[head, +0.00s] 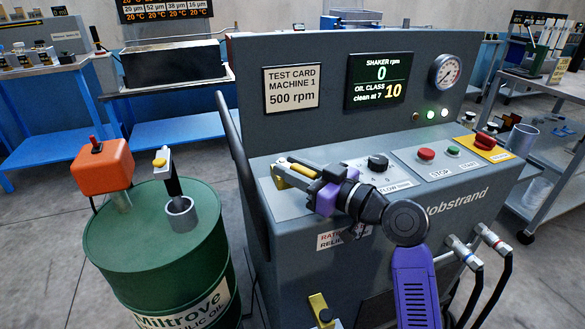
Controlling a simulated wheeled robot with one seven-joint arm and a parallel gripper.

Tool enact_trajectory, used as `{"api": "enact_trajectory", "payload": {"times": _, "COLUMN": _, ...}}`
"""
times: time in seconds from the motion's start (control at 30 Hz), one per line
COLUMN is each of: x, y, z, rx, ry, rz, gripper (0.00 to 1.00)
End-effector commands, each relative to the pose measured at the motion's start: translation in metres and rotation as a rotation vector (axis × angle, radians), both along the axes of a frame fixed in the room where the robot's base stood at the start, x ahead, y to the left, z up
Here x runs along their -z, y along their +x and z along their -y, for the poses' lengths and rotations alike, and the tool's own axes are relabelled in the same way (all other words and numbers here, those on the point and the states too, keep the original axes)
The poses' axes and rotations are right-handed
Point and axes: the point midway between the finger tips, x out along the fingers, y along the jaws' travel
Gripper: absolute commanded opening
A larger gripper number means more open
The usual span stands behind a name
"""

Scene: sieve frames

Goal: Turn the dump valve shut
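No part in the head view is readably labelled as the dump valve. A yellow piece (279,179) shows at the left end of the machine's sloping panel, right at my fingertips; I cannot tell whether it is a valve handle. A yellow lever-like part with a dark round end (318,302) sits low on the machine's front, at the bottom edge of the picture. My gripper (287,171) reaches left over the panel from my purple and black arm. Its fingers overlap the yellow piece, and whether they touch or grip it is unclear.
The grey machine (310,130) shows 0 rpm and oil class 10 on its display (377,80). A flow knob (378,162), red stop button (426,154) and red switch (486,141) lie right of my gripper.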

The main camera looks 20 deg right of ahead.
Motion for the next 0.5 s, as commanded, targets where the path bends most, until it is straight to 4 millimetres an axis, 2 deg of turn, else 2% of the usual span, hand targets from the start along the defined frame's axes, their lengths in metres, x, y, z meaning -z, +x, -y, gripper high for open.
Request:
{"api": "enact_trajectory", "payload": {"times": 0.37, "x": 0.0, "y": -0.001, "z": 0.001, "rx": 0.001, "ry": 0.0, "rz": 0.001, "gripper": 0.4}}
{"api": "enact_trajectory", "payload": {"times": 0.5, "x": 0.0, "y": -0.013, "z": 0.008, "rx": 0.004, "ry": 0.001, "rz": 0.0, "gripper": 0.4}}
